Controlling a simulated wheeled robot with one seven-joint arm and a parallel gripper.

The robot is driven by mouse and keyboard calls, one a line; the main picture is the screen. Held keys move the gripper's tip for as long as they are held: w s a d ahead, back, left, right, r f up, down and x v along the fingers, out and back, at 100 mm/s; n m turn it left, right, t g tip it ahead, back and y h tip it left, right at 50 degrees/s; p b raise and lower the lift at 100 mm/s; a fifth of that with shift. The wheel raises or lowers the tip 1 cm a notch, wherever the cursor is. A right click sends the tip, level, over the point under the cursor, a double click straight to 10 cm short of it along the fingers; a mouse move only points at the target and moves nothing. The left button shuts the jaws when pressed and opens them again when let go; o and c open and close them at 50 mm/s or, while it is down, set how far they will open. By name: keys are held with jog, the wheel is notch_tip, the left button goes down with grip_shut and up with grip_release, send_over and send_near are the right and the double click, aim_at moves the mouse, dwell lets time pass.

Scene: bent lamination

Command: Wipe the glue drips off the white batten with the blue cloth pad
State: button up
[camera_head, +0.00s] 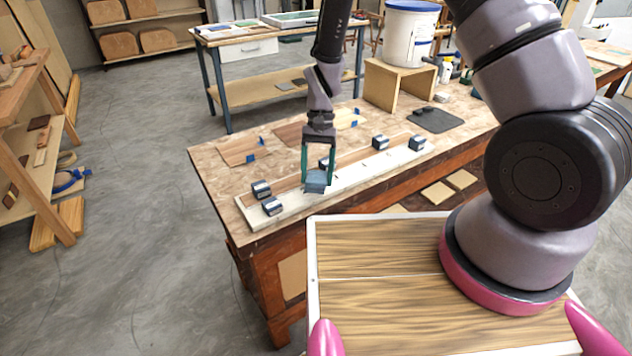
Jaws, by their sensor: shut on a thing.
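The white batten (350,182) lies lengthwise along the near edge of the workbench. Its glue drips are too small to make out clearly. My gripper (317,176) points down over the batten, left of its middle. It is shut on the blue cloth pad (316,183), which sits at the batten's face. I cannot tell whether the pad touches the surface or hangs just above it. The part of the batten behind the pad and fingers is hidden.
Dark metal blocks stand along the batten, at its left end (271,206) and toward its right (416,143). Thin wood sheets (243,150) lie behind it. A wooden stand (397,88) holds a white bucket (408,32). A dark mat (436,120) lies at right.

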aim_at(317, 175)
jog(key=shift+r, duration=2.7)
